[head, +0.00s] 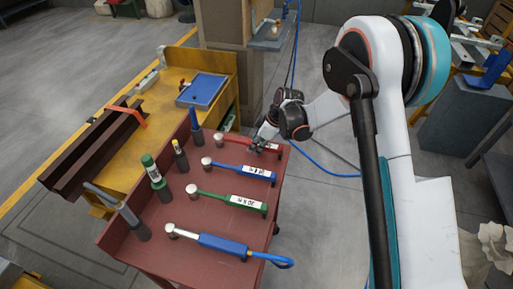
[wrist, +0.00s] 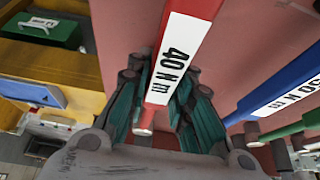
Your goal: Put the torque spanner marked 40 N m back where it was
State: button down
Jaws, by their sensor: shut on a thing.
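The red torque spanner (wrist: 181,58) fills the middle of the wrist view, its white label reading 40 N m. My gripper (wrist: 160,105) has its green-padded fingers on both sides of the handle near its end and is shut on it. In the head view the same red spanner (head: 238,139) lies along the far end of the red cart top, its round metal head to the left. My gripper (head: 257,146) is at the right part of its handle. I cannot tell whether the spanner touches the cart top.
On the red cart (head: 165,265) lie a blue spanner (head: 229,168), a green spanner (head: 215,196) and a blue spanner with a looped end (head: 222,243). Several upright tools, one green-capped (head: 152,167), stand along the left side. A yellow bench (head: 180,75) stands behind.

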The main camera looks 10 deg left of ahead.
jog(key=shift+f, duration=0.2)
jog(key=c, duration=1.4)
grip_release()
jog(key=shift+r, duration=0.15)
